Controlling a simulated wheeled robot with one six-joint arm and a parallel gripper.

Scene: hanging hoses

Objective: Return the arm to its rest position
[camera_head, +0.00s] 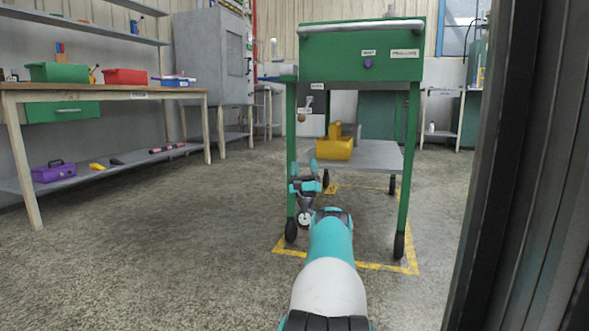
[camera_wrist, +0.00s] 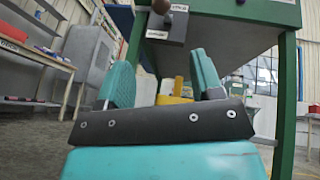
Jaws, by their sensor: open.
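My arm reaches forward from the bottom of the head view, a white and teal link in front. My gripper (camera_head: 313,165) is at its far end, by the left front leg of a green wheeled cart (camera_head: 345,57). In the wrist view my gripper (camera_wrist: 165,88) shows two teal fingers spread wide apart with nothing between them. The underside of the cart (camera_wrist: 289,100) and its green leg rise close above and to the right.
A yellow box (camera_head: 336,148) sits on the cart's lower shelf (camera_head: 380,156). A wooden workbench (camera_head: 110,91) with bins stands at left. A dark vertical frame (camera_head: 520,180) fills the right side close by. The floor between bench and cart is clear.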

